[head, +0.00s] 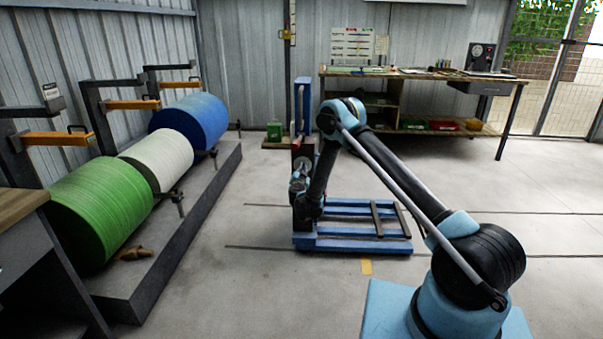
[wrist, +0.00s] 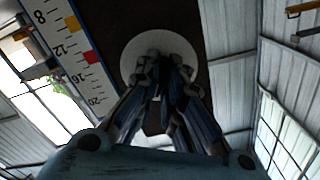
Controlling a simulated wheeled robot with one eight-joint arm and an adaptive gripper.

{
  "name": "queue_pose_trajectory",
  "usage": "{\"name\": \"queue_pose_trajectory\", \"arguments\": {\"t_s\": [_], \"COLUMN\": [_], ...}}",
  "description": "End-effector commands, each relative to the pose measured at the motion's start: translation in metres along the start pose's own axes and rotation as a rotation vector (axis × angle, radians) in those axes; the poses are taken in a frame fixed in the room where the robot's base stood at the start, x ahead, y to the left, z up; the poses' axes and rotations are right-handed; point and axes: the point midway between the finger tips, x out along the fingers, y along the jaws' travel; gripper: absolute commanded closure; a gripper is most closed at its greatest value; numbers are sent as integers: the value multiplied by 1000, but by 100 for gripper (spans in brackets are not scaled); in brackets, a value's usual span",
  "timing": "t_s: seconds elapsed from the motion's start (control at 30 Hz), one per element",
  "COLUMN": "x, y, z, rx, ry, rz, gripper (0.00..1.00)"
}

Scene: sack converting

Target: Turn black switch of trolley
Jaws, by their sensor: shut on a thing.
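The blue trolley (head: 345,243) stands on the floor in the middle of the head view, with an upright post (head: 301,95) at its left end. My gripper (head: 299,178) is at this post, partly behind my own arm. In the wrist view my gripper's fingers (wrist: 168,75) are close together in front of a round white disc (wrist: 133,60) on a dark panel (wrist: 185,22). They are shut on the black switch at the disc's middle. The switch is mostly hidden by the fingers, so its angle cannot be told.
A numbered scale (wrist: 72,50) with yellow and red marks runs beside the panel. Green (head: 100,205), white (head: 158,158) and blue (head: 192,120) rolls lie on a grey plinth (head: 185,225) at left. A workbench (head: 420,74) stands behind. Floor right of the trolley is clear.

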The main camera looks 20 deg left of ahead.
Motion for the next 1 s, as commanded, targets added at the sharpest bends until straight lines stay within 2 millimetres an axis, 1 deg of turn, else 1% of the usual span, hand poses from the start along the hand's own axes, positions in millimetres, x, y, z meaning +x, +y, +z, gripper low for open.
{"name": "queue_pose_trajectory", "arguments": {"t_s": [0.17,0.4,0.5,0.83,0.9,0.93,1.0], "x": [1,1,1,1,1,1,1], "y": [1,1,1,2,2,2,2], "z": [-1,-2,-2,-2,-2,-2,-2], "rx": [52,220,261,276,276,276,276], "ry": [1,2,2,3,4,3,3], "rz": [1,2,3,4,5,5,4], "gripper": [100,100,100,100,80,74,72]}}
